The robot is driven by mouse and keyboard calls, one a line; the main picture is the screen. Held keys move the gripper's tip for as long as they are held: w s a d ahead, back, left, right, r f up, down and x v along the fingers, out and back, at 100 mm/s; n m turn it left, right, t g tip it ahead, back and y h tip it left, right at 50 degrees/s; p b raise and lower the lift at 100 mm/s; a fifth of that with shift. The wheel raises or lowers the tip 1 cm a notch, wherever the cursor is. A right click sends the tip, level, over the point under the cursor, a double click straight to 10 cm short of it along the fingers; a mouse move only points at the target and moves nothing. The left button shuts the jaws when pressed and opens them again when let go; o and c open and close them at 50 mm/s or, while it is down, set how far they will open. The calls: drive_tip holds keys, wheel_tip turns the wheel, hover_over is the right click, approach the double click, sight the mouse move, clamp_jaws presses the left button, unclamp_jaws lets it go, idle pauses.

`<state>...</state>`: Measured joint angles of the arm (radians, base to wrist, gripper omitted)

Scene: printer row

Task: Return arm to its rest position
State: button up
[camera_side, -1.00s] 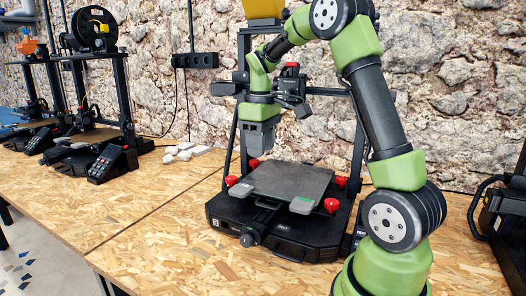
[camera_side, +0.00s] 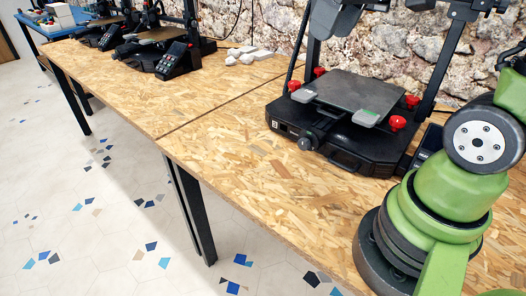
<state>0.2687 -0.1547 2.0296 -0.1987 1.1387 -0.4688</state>
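My green arm's base and a lower joint stand at the right; the upper links are out of view. The dark bed is bare, with red knobs at its corners and light grey tabs at its front.
The black printer (camera_side: 345,148) stands on a wood-chip table (camera_side: 235,150) beside my base. Other printers (camera_side: 172,60) stand at the left. Small white pieces (camera_side: 250,55) lie between them. A stone wall is behind. The table front is clear; tiled floor lies below.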

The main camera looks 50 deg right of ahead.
drive_tip(key=s+a+m+t+y, duration=0.1)
drive_tip(key=s+a+m+t, duration=0.1)
drive_tip(key=s+a, duration=0.5)
drive_tip(key=shift+s+a+t+y, duration=0.2)
drive_tip(key=shift+s+t+y, duration=0.2)
drive_tip(key=shift+s+t, duration=0.4)
drive_tip(key=shift+f, duration=0.1)
